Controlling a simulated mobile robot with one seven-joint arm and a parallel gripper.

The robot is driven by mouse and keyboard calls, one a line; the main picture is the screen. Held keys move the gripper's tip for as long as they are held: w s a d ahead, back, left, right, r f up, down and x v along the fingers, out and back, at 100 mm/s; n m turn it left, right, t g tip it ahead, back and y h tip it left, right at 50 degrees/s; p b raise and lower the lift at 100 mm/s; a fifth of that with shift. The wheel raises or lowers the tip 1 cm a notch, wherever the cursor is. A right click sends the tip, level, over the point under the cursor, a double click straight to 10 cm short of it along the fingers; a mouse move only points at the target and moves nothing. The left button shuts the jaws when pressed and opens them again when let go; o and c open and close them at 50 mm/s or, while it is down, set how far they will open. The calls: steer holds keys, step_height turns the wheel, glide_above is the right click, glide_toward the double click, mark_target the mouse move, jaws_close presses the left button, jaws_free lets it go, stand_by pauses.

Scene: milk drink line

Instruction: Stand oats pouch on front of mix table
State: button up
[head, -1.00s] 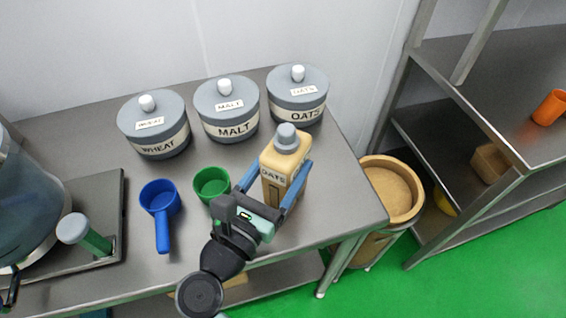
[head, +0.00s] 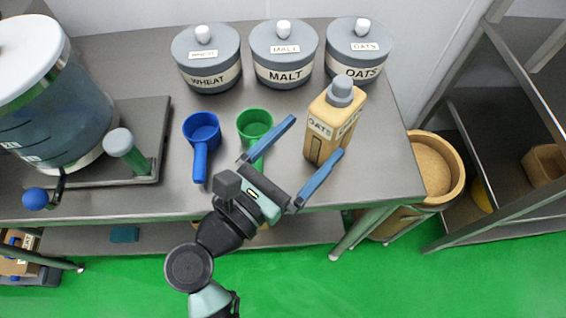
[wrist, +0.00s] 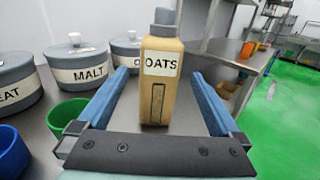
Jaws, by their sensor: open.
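The oats pouch (head: 334,122) is a tan carton-like pack with a grey cap and an OATS label. It stands upright on the mix table (head: 385,185), toward the front right part of the top. It also shows in the wrist view (wrist: 161,85), centred ahead of the fingers. My gripper (head: 318,148) is open, with its two blue fingers spread and pointing at the pouch. The gripper holds nothing.
Grey canisters marked WHEAT (head: 208,62), MALT (head: 284,57) and OATS (head: 357,52) stand along the back. A blue scoop (head: 201,138) and a green scoop (head: 254,123) lie left of the pouch. A large dispenser (head: 55,110) is at left. A round bin (head: 450,165) stands beyond the right edge.

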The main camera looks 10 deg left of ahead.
steer(key=shift+v, duration=2.8)
